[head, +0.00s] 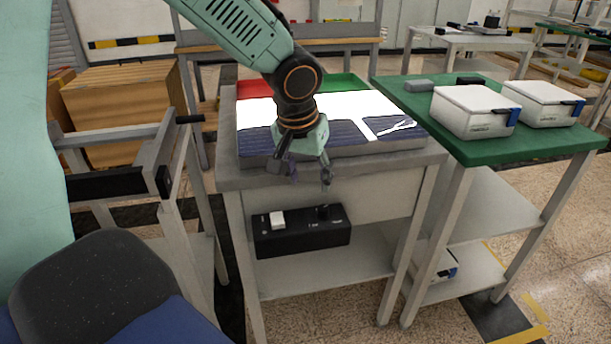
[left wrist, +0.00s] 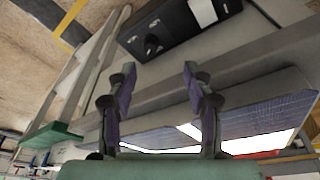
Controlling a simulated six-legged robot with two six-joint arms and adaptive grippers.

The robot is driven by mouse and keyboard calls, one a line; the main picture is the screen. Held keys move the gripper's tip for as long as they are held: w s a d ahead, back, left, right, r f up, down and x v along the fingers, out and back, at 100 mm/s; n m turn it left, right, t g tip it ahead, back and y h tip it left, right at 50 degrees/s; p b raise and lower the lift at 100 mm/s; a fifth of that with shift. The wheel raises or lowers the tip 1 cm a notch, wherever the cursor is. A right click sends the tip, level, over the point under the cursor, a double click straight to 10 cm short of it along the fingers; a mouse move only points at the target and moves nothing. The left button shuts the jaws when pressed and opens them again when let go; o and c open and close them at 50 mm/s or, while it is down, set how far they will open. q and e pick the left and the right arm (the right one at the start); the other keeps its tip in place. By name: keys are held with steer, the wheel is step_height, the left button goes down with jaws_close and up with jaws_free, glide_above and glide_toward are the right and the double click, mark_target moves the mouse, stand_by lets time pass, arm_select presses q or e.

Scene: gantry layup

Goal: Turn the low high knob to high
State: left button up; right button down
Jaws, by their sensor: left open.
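A black control box (head: 300,240) is mounted on the front of the grey workbench, below its top. It carries a white rocker switch (head: 277,220) on the left and a dark round knob (head: 323,213) on the right. In the left wrist view the box (left wrist: 178,27) is at the top, with the knob (left wrist: 152,44) and the white switch (left wrist: 203,12). The knob's labels are too small to read. My left gripper (head: 309,182) points down in front of the bench edge, above the knob and apart from it. Its fingers (left wrist: 158,70) are spread and empty. My right gripper is not in view.
The workbench top (head: 232,178) holds dark blue sheets (head: 345,137), a red tray (head: 254,88) and a green tray (head: 342,82). A green table (head: 550,142) with white boxes (head: 475,110) adjoins at the right. A grey frame (head: 130,145) stands at the left.

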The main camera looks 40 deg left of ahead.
arm_select(q)
steer(key=shift+s+r+m+t+h+b, duration=0.2)
steer(key=shift+r+m+b, duration=0.1)
steer(key=shift+m, duration=0.5)
steer(key=shift+s+r+m+t+h+b, duration=0.1)
steer(key=shift+r+m+t+h+b, duration=0.15)
steer(key=shift+m, duration=0.55)
steer(key=shift+s+r+m+t+h+b, duration=0.15)
steer(key=shift+r+m+b, duration=0.15)
steer(key=shift+m, duration=0.5)
